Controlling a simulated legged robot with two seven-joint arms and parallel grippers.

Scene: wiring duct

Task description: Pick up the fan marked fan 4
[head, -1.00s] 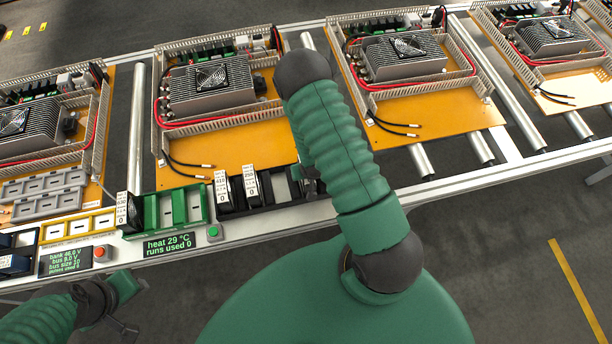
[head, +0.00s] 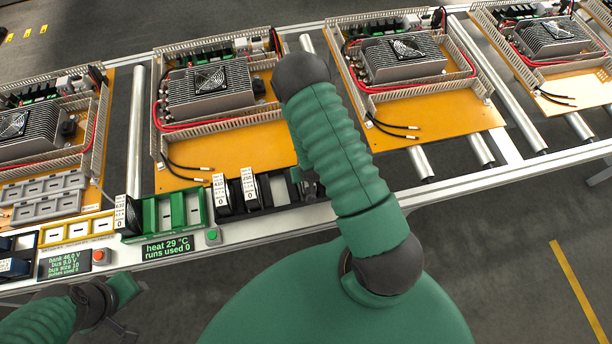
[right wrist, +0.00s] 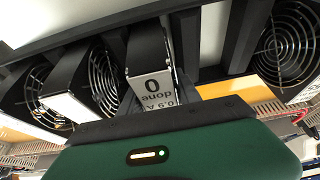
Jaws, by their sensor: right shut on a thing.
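My right gripper (head: 312,186) is at the right end of the black rack (head: 290,207), largely hidden behind my arm in the head view. In the right wrist view it is shut on a fan with a white label (right wrist: 155,85) reading "0.9 A", "done" and "0". No "fan 4" mark is readable. Two labelled black fans, a left one (head: 222,196) and a right one (head: 250,188), stand upright in the black rack. Another black fan (head: 126,214) stands at the left end of the green rack (head: 178,211). My left gripper (head: 128,290) is low at the left, its jaws unclear.
A red button (head: 101,256), green button (head: 212,236) and heat display (head: 168,247) line the front rail. Orange boards with finned units lie behind.

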